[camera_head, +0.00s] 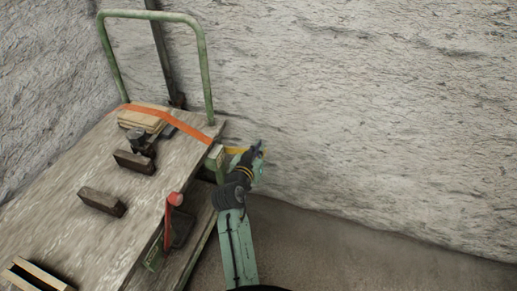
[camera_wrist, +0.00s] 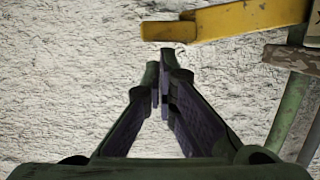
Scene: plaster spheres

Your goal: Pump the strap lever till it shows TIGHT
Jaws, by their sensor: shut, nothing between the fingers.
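The yellow lever (camera_head: 236,150) sticks out from the right side of the cart, by the end of the orange strap (camera_head: 180,124). In the wrist view the lever (camera_wrist: 235,21) crosses the top right, its free end just beyond my fingertips. My gripper (camera_wrist: 161,72) is shut and empty, with a visible gap to the lever. In the head view my gripper (camera_head: 259,150) is beside the cart, close to the lever's outer end. A small box with a pale face (camera_head: 216,156) sits at the lever's inner end. Its marking is cut off in the wrist view and unreadable.
The cart (camera_head: 75,185) carries wooden boards (camera_head: 142,119), dark blocks (camera_head: 102,201) and a green push handle (camera_head: 203,75). A red-knobbed lever (camera_head: 175,199) stands on its near edge. A rough pale wall (camera_head: 360,110) rises behind. Bare floor (camera_head: 340,250) lies to the right.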

